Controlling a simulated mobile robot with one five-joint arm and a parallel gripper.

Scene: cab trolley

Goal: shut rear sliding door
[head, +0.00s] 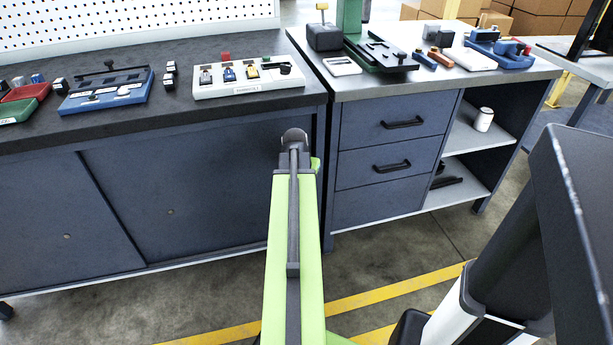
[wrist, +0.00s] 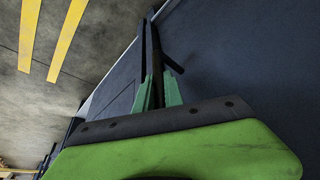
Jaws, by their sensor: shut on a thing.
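The grey-blue cabinet has two sliding door panels below the dark worktop, a left panel (head: 50,215) and a right panel (head: 200,195), each with a small round pull. I cannot tell for sure which is the rear one. My green arm reaches toward the right end of the right panel, and my gripper is hidden behind it in the head view. In the wrist view my gripper (wrist: 157,92) has its green fingers shut on a thin dark bar (wrist: 153,48) beside a blue-grey panel (wrist: 240,50). How the bar joins the panel is unclear.
A drawer unit (head: 392,163) with open shelves (head: 462,182) stands right of the cabinet. Trays of small parts sit on both worktops, including a white tray (head: 250,90). The concrete floor in front has yellow lines (head: 400,292) and is clear.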

